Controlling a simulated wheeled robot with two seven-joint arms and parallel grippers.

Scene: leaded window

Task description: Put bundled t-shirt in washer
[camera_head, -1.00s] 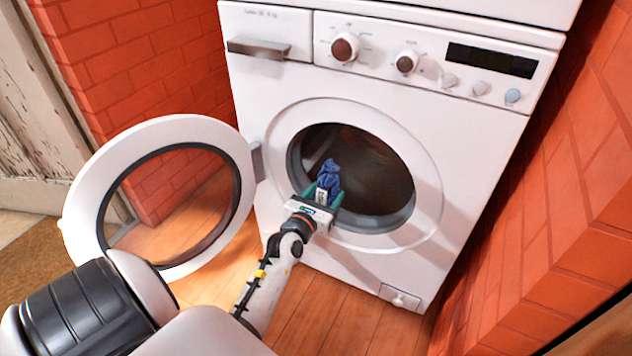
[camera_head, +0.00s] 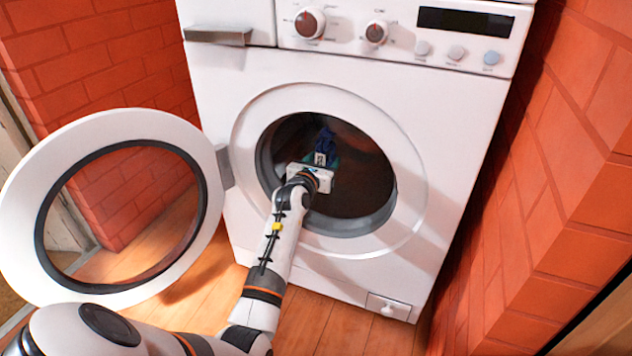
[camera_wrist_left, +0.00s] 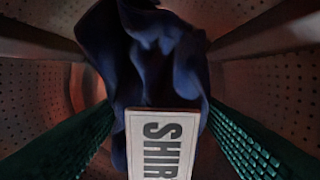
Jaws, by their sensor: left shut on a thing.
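The washer (camera_head: 340,262) is white with its round door (camera_head: 22,225) swung open to the left. My left gripper (camera_head: 325,162) reaches through the round opening into the dark drum (camera_head: 362,185). It is shut on the bundled t-shirt (camera_head: 326,140), a dark blue crumpled bundle with a white label. In the left wrist view the t-shirt (camera_wrist_left: 145,60) fills the middle, with its label reading "SHIR" between the green finger pads. The perforated drum wall surrounds it there. My right gripper is not in view.
The open door's rim stands left of my arm. A red brick wall (camera_head: 560,180) stands close on the washer's right, another (camera_head: 95,60) behind the door at left. Wooden floor (camera_head: 320,325) lies below. The drum looks otherwise empty.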

